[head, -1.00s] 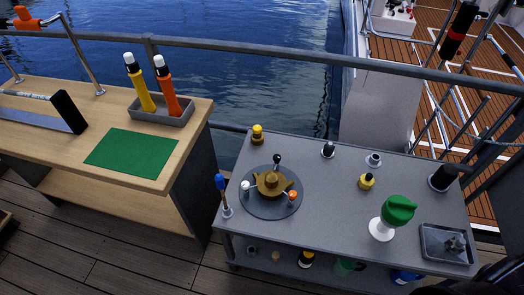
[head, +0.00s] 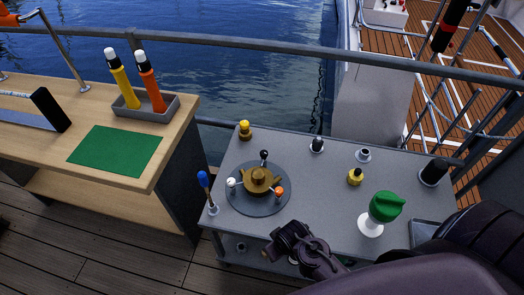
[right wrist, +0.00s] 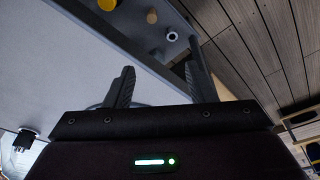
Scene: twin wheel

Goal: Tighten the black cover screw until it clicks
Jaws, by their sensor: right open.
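A round grey disc (head: 238,206) lies on the grey table and bears a brass-coloured lobed body (head: 259,180). Around the body stand a black-knobbed screw (head: 264,155) at the back, a white-knobbed one (head: 231,184) at the left and an orange-knobbed one (head: 280,191) at the right. The black one stands upright; how tight it is cannot be told. My right gripper (head: 284,241) is at the table's front edge, in front of the disc and apart from the screws. In the right wrist view its fingers (right wrist: 160,88) are apart and empty. My left gripper is not seen.
The grey table also holds a blue-handled tool (head: 204,182), a yellow knob (head: 245,131), a black knob (head: 317,144), a yellow-black piece (head: 355,177), a green-topped white stand (head: 386,206) and a black cylinder (head: 433,171). A wooden bench (head: 185,120) stands left.

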